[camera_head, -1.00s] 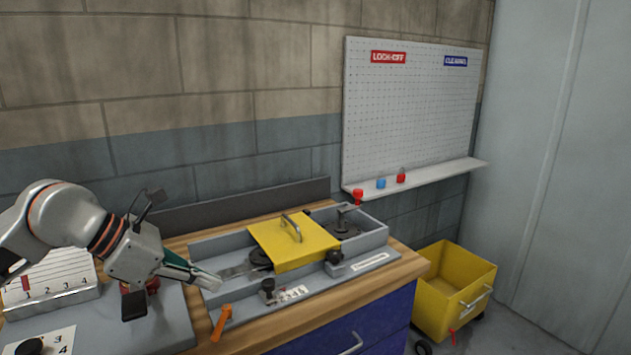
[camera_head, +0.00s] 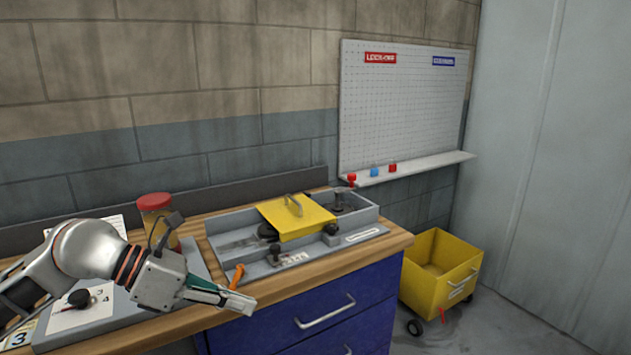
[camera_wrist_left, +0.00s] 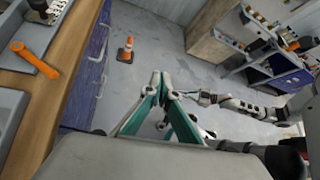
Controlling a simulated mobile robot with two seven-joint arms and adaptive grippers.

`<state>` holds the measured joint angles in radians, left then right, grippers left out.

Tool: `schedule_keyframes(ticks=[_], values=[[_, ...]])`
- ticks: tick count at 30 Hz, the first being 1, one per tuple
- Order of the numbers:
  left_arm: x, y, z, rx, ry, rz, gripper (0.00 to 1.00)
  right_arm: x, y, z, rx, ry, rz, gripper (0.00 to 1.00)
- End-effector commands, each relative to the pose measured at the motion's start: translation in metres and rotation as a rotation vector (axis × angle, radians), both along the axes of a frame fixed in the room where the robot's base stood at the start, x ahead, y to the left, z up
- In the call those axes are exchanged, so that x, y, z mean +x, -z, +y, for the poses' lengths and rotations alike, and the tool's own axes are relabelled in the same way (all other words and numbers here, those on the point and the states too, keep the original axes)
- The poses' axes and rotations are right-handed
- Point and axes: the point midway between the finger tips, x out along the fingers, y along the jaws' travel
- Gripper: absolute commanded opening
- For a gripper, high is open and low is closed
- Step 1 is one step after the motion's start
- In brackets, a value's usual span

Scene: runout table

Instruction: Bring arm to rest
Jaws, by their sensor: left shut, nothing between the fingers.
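My left arm comes in from the left in the head view. Its gripper (camera_head: 238,301) is shut and empty, in front of the wooden bench edge near the blue drawers. In the left wrist view the left gripper's teal-sided fingers (camera_wrist_left: 157,84) meet at their tips, with grey floor beyond them. Another arm of mine shows at the right of the left wrist view; whether its gripper is open cannot be made out there. My right gripper is not in the head view.
A grey tray fixture (camera_head: 369,212) with a yellow cover (camera_head: 297,221) and an orange handle (camera_head: 237,275) stands on the bench. A red-lidded jar (camera_head: 155,214) is behind my arm. A yellow wheeled bin (camera_head: 425,287) stands right.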

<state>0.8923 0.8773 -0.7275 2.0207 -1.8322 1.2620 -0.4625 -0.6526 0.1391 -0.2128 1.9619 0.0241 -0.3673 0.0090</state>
Motion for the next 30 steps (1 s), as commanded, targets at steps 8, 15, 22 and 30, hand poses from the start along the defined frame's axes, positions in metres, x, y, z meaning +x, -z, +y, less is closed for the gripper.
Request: schedule_keyframes(ticks=[8, 15, 22, 30], values=[[-0.038, 0.003, -0.071, -0.474, -0.009, 0.3, 0.0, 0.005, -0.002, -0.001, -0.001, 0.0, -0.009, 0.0], [-0.031, 0.004, -0.08, -0.979, -0.209, 0.672, 0.0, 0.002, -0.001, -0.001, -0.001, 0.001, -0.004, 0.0], [-0.004, 0.067, -0.038, -1.402, -0.577, 1.057, 0.0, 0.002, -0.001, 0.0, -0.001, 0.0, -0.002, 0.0], [-0.028, 0.227, 0.03, -1.751, -1.173, 1.483, 0.0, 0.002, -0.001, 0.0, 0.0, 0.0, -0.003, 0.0]])
